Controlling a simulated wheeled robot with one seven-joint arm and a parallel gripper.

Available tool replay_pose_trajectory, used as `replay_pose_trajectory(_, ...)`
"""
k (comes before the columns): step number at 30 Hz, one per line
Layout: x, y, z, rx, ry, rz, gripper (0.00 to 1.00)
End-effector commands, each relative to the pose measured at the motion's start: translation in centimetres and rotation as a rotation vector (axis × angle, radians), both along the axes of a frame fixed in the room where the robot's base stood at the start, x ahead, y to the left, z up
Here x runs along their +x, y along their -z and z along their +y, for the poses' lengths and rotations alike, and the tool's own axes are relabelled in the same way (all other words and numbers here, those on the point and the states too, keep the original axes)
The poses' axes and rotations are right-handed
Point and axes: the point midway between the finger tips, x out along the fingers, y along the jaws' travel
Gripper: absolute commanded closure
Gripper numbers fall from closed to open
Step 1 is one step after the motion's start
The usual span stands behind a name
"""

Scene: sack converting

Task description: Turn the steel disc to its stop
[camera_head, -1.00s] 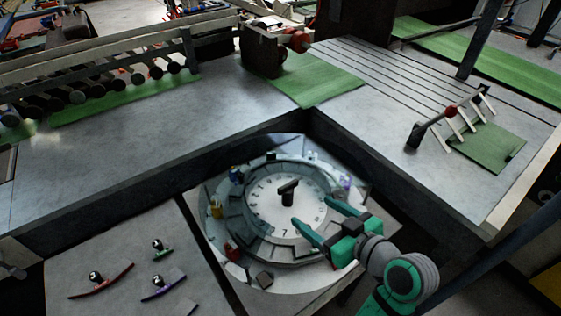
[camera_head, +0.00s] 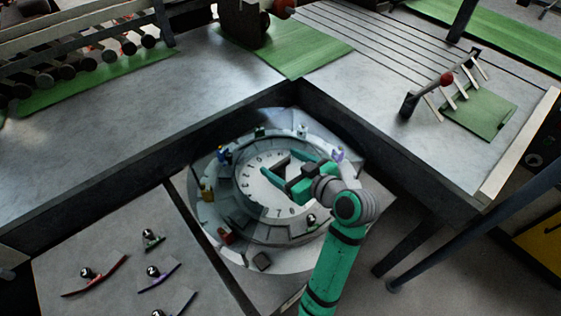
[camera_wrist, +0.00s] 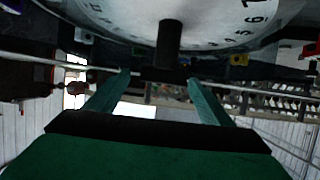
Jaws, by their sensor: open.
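The steel disc (camera_head: 256,187) is a pale round dial with black numerals, set in a stepped ring. Its face also shows along the top of the wrist view (camera_wrist: 110,12). A black handle (camera_wrist: 169,45) stands out from the disc, with a dark crossbar at its end. My gripper (camera_head: 281,164) is over the disc, its green fingers open. In the wrist view the fingertips (camera_wrist: 159,77) are on either side of the handle's end, with gaps visible. The head view partly hides the handle behind my gripper and wrist.
Small coloured clamps, such as a red one (camera_head: 226,236), sit around the ring. A grey bench (camera_head: 130,150) borders the recess behind and left. A panel (camera_head: 100,250) at lower left carries several numbered, coloured curved pieces. A rack with a red knob (camera_head: 446,79) stands at right.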

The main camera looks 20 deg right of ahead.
Motion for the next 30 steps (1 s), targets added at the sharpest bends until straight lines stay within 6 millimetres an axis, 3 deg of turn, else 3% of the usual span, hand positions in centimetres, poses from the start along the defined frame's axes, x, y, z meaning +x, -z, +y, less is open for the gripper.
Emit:
replay_pose_trajectory(5, 1.1, 0.4, 0.9, 0.0, -0.011, 0.0, 0.25)
replay_pose_trajectory(13, 1.2, 0.5, 0.8, 0.0, -0.008, 0.0, 0.25)
replay_pose_trajectory(14, 1.2, 0.5, 0.8, 0.0, -0.007, 0.0, 0.27)
replay_pose_trajectory(21, 1.1, 0.5, 0.7, 0.0, -0.005, 0.0, 0.84)
replay_pose_trajectory(30, 1.7, 0.5, 0.9, 0.0, 0.011, 0.001, 0.84)
